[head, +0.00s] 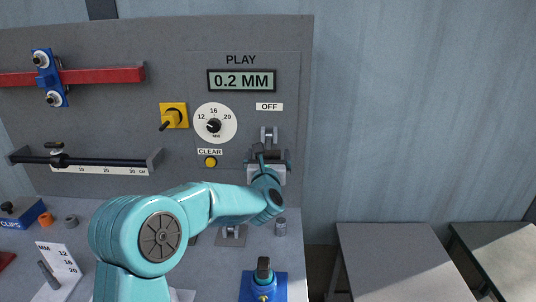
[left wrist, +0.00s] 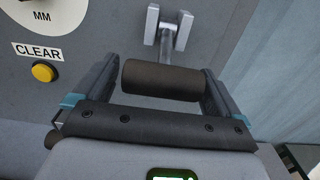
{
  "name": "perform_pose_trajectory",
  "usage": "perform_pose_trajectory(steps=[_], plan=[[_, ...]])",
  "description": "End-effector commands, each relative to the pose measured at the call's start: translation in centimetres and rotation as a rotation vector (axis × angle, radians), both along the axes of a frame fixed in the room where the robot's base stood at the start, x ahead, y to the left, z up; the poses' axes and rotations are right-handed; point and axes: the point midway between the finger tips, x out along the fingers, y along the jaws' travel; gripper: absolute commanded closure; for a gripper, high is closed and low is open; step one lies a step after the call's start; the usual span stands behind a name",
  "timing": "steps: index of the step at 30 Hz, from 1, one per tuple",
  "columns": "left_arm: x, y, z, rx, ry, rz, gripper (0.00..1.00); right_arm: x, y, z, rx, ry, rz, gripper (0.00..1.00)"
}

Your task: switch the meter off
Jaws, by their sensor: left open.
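The meter (head: 242,80) is on the grey panel under the word PLAY, and its display reads 0.2 MM. A white OFF label (head: 269,106) sits below it to the right. Beneath the label is a grey lever bracket (head: 269,134). In the left wrist view a metal lever arm (left wrist: 167,45) runs down from the bracket to a dark cylindrical grip (left wrist: 160,80). My left gripper (head: 268,160) is at the panel. In the wrist view its open fingers (left wrist: 160,74) stand on either side of the grip. I cannot tell whether they touch it. My right gripper is out of view.
Left of the lever are a white dial (head: 228,123), a yellow CLEAR button (head: 210,162) and a yellow switch (head: 173,116). A blue fixture (head: 263,286) stands on the bench in front. A grey table (head: 400,265) is at the right.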

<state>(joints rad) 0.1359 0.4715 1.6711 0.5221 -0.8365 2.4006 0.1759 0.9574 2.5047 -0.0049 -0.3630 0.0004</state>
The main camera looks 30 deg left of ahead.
Motion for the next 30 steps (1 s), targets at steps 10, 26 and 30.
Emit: perform_pose_trajectory(steps=[10,26,30], plan=[[0.0,0.0,0.0,0.0,0.0,0.0,0.44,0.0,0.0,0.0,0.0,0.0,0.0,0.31],[-0.3,-0.2,1.4,-0.052,0.084,-0.001,0.78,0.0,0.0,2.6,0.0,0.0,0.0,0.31],[-0.6,-0.4,2.5,-0.105,0.172,-0.001,0.78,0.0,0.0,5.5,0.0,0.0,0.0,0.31]])
